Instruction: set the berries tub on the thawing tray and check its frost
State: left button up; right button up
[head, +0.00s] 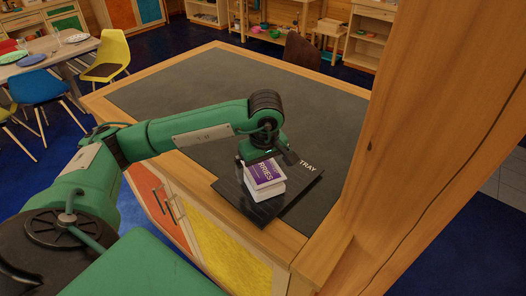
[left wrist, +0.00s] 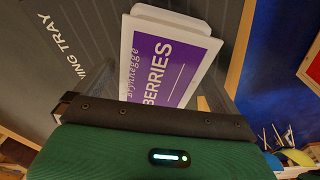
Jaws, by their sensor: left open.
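The berries tub (head: 266,186) is a white box with a purple and white label on top. It sits on the dark thawing tray (head: 263,211), near the counter's front corner. My left gripper (head: 267,160) is just above the tub, open, and does not visibly hold it. In the left wrist view the tub's label (left wrist: 160,67) reads BERRIES and lies ahead of the gripper, between its fingers. The tray (left wrist: 60,75) shows part of its white lettering there. I cannot make out frost on the tub. My right gripper is out of view.
The grey counter top (head: 220,85) with a wooden edge is clear behind my left arm. A thick wooden post (head: 430,130) stands close on the right. A table (head: 45,48) with dishes and chairs is at the far left.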

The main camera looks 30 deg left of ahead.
aim_at(264, 171)
pick_arm(q)
jog(key=r, duration=0.2)
jog(key=r+b, duration=0.1)
jog(key=r, duration=0.2)
jog(key=d+r+b, duration=0.1)
jog(key=r, duration=0.1)
jog(key=shift+s+r, duration=0.2)
jog(key=shift+r, duration=0.8)
jog(key=shift+r, duration=0.1)
